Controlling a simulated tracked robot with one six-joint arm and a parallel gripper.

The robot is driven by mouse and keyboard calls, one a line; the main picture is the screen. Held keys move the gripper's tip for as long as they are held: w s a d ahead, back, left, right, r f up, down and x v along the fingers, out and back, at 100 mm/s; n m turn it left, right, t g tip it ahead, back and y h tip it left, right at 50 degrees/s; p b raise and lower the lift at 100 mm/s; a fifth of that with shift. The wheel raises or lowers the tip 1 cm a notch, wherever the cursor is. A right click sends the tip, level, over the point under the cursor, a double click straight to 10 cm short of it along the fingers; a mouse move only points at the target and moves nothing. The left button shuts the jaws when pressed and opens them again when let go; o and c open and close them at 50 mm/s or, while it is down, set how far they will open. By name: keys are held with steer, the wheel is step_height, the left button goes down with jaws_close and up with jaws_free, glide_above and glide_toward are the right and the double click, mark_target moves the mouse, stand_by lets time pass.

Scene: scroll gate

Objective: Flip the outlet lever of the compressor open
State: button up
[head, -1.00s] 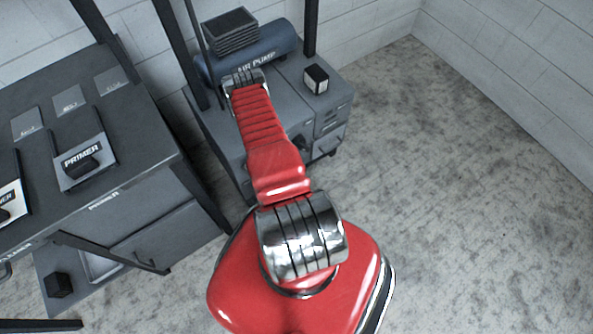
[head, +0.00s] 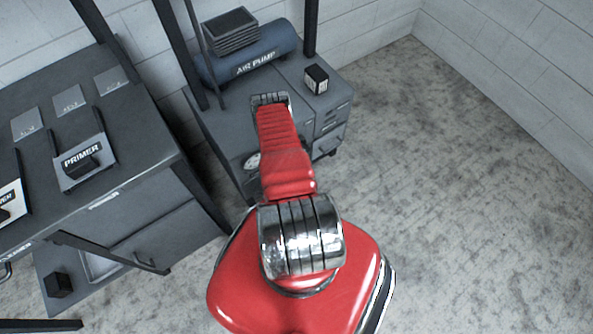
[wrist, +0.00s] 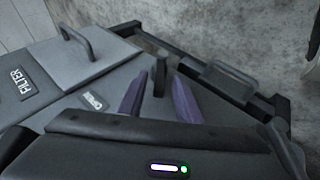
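The compressor is a blue tank (head: 255,57) marked AIR PUMP on a grey cabinet (head: 228,118) in the head view. In the wrist view a dark upright lever (wrist: 159,70) stands beside a small label (wrist: 93,99) that seems to read OPEN. My gripper (wrist: 158,86) has two purple fingers, spread apart, one on each side of the lever's line. I cannot tell whether either finger touches the lever. In the head view my red arm hides the gripper and the lever.
A panel marked FILTER (wrist: 19,84) with a raised handle (wrist: 78,43) lies left in the wrist view. Another handle (wrist: 230,78) is at right. A small black box (head: 316,79) stands on the cabinet. A shelf with a PRIMER holder (head: 83,160) is left; floor right is clear.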

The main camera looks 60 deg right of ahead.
steer(key=shift+x, duration=0.8)
steer(key=shift+c, duration=0.4)
jaws_close()
